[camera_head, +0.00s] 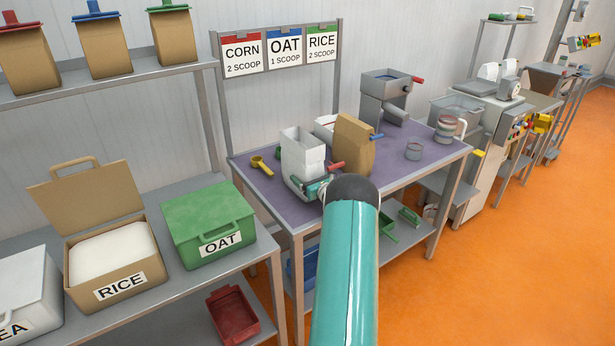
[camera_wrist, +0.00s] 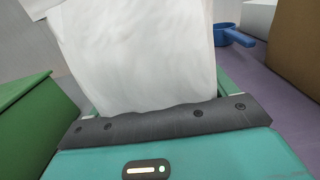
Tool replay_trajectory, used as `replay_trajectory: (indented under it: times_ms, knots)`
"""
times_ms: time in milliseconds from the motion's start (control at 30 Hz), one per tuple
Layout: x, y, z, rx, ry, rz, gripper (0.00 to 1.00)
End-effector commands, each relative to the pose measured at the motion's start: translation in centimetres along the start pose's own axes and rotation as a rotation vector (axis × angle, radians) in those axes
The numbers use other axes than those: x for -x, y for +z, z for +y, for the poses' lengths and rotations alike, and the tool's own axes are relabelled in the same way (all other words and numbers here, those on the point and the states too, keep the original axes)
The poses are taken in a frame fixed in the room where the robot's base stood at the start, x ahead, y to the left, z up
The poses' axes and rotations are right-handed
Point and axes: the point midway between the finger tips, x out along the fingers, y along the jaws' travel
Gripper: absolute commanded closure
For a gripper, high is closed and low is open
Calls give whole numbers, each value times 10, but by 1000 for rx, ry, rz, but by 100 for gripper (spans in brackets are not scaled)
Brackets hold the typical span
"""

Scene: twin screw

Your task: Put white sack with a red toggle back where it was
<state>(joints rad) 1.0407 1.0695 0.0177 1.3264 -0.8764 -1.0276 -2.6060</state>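The white sack (camera_head: 302,158) is upright and open-topped, at the front left of the purple-topped table. A red toggle (camera_head: 335,167) shows at its lower right. My gripper (camera_head: 318,188) is low against the sack's near right side; my arm hides part of this area. In the wrist view the white sack (camera_wrist: 140,55) fills the space ahead of my gripper (camera_wrist: 165,105), with a teal finger edge at each side. The fingertips are hidden, so I cannot tell whether they press on it. Whether the sack's base touches the table is also unclear.
A brown sack (camera_head: 353,145) with a blue toggle stands close right. A yellow scoop (camera_head: 262,165) lies left, and a grey mill (camera_head: 385,95) stands behind. The green OAT bin (camera_head: 205,215) and open RICE bin (camera_head: 110,250) are on the left bench. A blue scoop (camera_wrist: 235,36) lies beyond the sack.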

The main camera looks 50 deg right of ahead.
Motion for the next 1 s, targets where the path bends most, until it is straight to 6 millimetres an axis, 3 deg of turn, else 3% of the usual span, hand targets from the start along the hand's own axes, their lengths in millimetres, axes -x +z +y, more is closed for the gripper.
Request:
replay_trajectory:
  times_ms: [467,1000]
  knots:
    - [7,4,0,0,0,1,6]
    - [108,4,0,0,0,0,6]
